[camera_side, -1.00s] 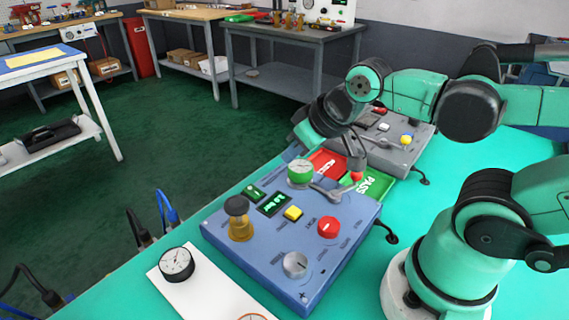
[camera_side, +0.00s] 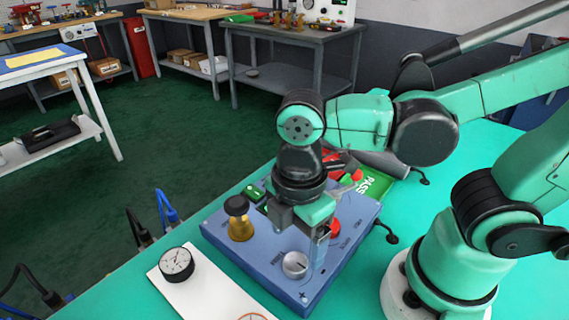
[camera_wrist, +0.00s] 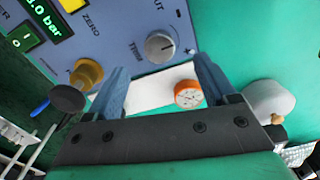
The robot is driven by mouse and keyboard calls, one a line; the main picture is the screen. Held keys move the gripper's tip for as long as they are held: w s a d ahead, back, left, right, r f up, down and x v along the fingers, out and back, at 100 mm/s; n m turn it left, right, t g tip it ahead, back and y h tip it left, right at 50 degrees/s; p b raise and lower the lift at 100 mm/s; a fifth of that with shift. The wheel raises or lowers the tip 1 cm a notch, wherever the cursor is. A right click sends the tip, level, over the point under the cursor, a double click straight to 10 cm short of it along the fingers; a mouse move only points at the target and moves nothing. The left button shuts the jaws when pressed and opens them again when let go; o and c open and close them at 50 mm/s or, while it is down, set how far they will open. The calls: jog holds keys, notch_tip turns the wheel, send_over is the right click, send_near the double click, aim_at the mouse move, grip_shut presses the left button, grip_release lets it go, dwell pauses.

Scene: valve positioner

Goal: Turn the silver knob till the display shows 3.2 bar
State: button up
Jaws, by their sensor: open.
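The silver knob (camera_side: 295,265) sits at the front of the blue box (camera_side: 250,258). In the wrist view the knob (camera_wrist: 160,47) lies between and beyond the fingertips, with nothing touching it. My gripper (camera_side: 318,238) is open and empty, above the box close to the knob; its spread fingers (camera_wrist: 160,65) show in the wrist view. The green-lit display (camera_wrist: 45,15) is partly cut off in the wrist view; ".0 bar" is readable, the first digit is not clear. My gripper and wrist hide the display in the side view.
A brass fitting with a dark cap (camera_side: 239,218) stands at the box's left. A red button (camera_side: 334,228) is partly hidden behind my gripper. A white plate (camera_side: 205,290) with a black-rimmed gauge (camera_side: 176,264) and an orange-rimmed gauge (camera_wrist: 188,94) lies in front.

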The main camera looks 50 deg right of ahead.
aim_at(296, 262)
jog(key=shift+f, duration=2.6)
grip_shut()
